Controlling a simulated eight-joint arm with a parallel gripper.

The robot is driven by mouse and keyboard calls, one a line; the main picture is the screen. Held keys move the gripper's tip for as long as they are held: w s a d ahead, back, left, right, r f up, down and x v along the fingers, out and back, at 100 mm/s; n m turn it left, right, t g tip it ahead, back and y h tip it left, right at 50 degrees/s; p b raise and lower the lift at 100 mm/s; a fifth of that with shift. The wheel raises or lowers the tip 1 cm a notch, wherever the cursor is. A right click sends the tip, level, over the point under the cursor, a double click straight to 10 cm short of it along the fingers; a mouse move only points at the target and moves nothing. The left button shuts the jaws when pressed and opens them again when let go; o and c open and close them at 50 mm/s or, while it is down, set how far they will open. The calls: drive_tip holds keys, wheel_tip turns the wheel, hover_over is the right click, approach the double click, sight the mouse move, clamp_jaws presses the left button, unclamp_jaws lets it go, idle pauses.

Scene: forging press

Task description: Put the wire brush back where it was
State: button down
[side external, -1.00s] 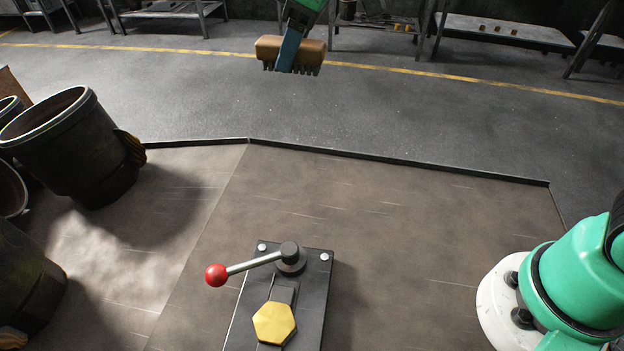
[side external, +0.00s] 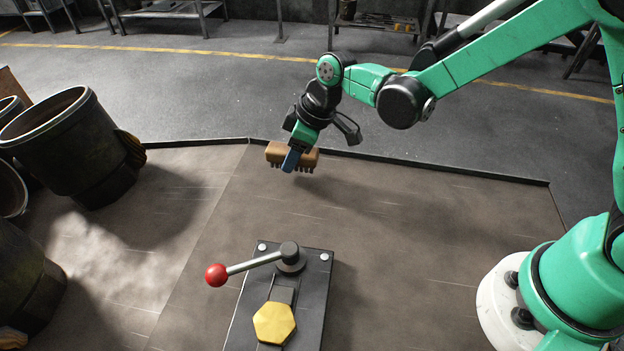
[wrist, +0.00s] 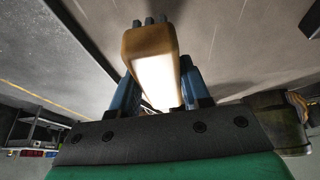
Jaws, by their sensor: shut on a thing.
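The wire brush has a tan wooden block (side external: 309,157) with dark bristle tufts pointing down. My gripper (side external: 291,160) is shut on it, with a blue finger across the block's near side. The brush is held above the far part of the brown work surface (side external: 400,220), near its back edge; the exact gap below it is hard to tell. In the wrist view the brush block (wrist: 150,52) sits between my two blue fingers, its bristles at the far end.
A black plate (side external: 312,290) carries a lever with a red ball knob (side external: 216,275) and a yellow hexagonal piece (side external: 274,323) at the front middle. Dark bins (side external: 70,150) stand at the left. A low dark lip (side external: 400,163) runs along the back edge. The surface right of the plate is clear.

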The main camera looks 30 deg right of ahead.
drive_tip(key=shift+f, duration=1.05)
drive_tip(key=shift+c, duration=2.1)
unclamp_jaws()
drive_tip(key=shift+f, duration=0.15)
drive_tip(key=v, duration=1.2)
drive_tip(key=s+d+r+m+t+h, duration=0.2)
drive_tip(key=s+d+m+t+h, duration=0.1)
drive_tip(key=s+d+m, duration=0.6)
drive_tip(key=shift+s+d+t, duration=0.15)
drive_tip(key=shift+t, duration=0.35)
drive_tip(key=shift+r, duration=0.1)
